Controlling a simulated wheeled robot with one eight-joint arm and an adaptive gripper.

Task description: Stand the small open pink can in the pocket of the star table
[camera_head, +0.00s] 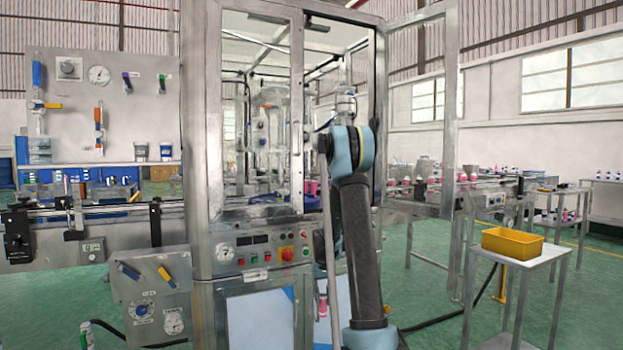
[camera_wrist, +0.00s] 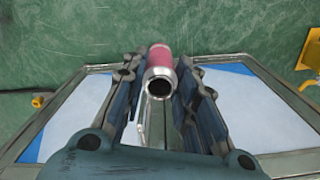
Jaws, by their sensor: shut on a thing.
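In the wrist view my gripper (camera_wrist: 159,72) is shut on the small pink can (camera_wrist: 161,61), one finger on each side. The can has a silver neck, and its dark open mouth faces the camera. Green floor shows beyond the can. In the head view my arm stands before the machine, and I cannot make out the gripper. A small pink thing (camera_head: 322,302) shows low by the cabinet front; I cannot tell whether it is the held can. Pink cans (camera_head: 310,187) show inside the machine. The star table and its pocket are not clearly visible.
The machine's framed door (camera_head: 460,110) stands open at the right. A yellow bin (camera_head: 512,243) sits on a small side table. A conveyor (camera_head: 110,213) runs into the machine from the left. White and blue panels (camera_wrist: 75,115) lie beneath the gripper in the wrist view.

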